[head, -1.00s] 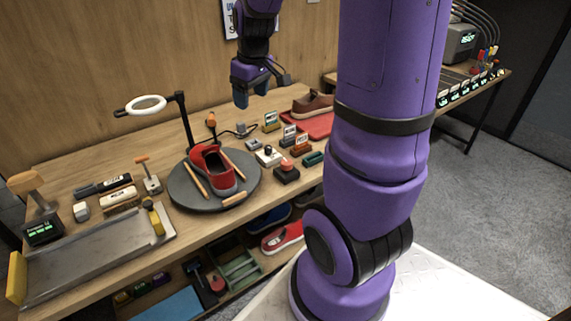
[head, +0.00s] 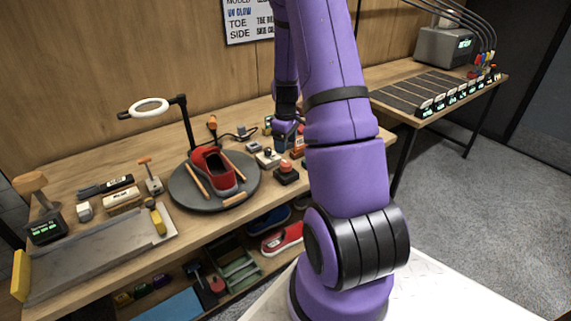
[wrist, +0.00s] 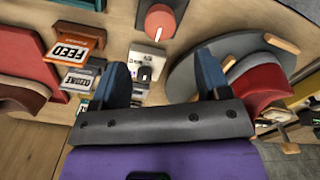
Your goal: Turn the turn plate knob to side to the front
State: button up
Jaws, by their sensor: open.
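The round dark turn plate (head: 183,196) stands on the bench with a red sneaker (head: 214,172) on it. A small white box (head: 268,159) with a small control on top stands right of the plate; I take it for the turn plate knob unit. In the wrist view this white box (wrist: 148,57) lies between and beyond my fingertips. My gripper (head: 284,134) is low over the bench behind the small devices. Its two blue fingers are apart and empty in the wrist view (wrist: 163,72). Which side the knob points to is too small to tell.
A ring lamp (head: 150,106) rises behind the plate.

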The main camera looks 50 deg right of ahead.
aim_at(285, 163)
notch_tip(285, 163, down, 9)
dwell(0.4)
jog(key=c, duration=0.9)
jog(key=shift+c, duration=0.2)
